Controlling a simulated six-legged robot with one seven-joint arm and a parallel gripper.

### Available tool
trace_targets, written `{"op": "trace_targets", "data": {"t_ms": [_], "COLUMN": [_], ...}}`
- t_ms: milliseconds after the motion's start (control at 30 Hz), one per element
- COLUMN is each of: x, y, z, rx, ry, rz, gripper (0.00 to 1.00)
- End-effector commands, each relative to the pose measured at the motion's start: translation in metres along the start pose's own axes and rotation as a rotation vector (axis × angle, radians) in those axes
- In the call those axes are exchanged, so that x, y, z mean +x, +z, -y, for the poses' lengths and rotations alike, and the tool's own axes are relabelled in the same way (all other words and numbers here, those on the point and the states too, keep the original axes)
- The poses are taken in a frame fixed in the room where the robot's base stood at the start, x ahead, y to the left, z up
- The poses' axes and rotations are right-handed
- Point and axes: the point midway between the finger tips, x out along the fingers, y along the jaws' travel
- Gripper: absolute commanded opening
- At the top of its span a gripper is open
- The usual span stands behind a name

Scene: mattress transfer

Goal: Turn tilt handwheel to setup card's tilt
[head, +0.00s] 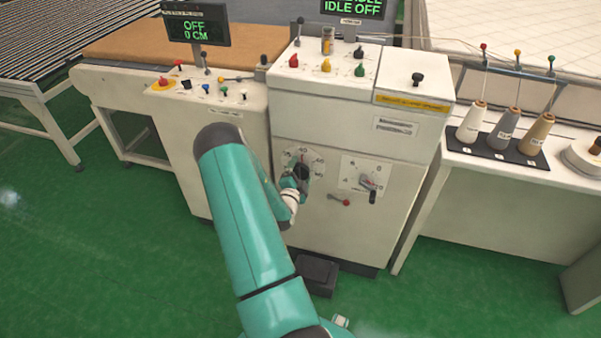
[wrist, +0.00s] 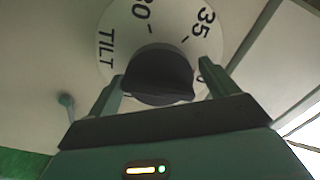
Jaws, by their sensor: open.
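The tilt handwheel is a black knob (wrist: 157,80) on a round white dial (wrist: 110,30) marked TILT, with 30 and 35 readable and another number partly hidden. In the head view the dial (head: 289,157) is on the front of the cream machine cabinet, partly covered by my arm. My gripper (wrist: 161,75) is open, with one finger on each side of the knob. I cannot tell whether the fingers touch it. A small white label with print (head: 395,126) is on the cabinet front; its text is too small to read, and I cannot tell whether it is the setup card.
A second dial plate (head: 352,170) and a red-tipped lever (head: 341,200) are just right of the handwheel. A dark pedal box (head: 317,275) stands on the floor below. Thread cones (head: 505,128) stand on the right table. Green floor is open at the front left.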

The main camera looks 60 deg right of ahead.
Motion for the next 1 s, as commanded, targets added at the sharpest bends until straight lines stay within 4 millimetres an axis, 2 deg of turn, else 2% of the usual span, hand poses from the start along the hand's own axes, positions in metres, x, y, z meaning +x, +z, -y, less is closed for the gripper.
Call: {"op": "trace_targets", "data": {"t_ms": [300, 367, 533, 567, 1000], "x": [0.0041, 0.0041, 0.0039, 0.0039, 0.0037], "y": [0.0001, 0.0000, 0.0001, 0.0001, 0.0002], "z": [-0.0003, -0.0003, -0.0002, -0.0002, 0.0001], "rx": [0.000, 0.000, 0.000, 0.000, -0.083], "ry": [0.001, 0.001, 0.001, 0.001, 0.000], "rz": [0.001, 0.001, 0.001, 0.001, 0.001], "gripper": [0.86, 0.76, 0.42, 0.41, 0.41]}}
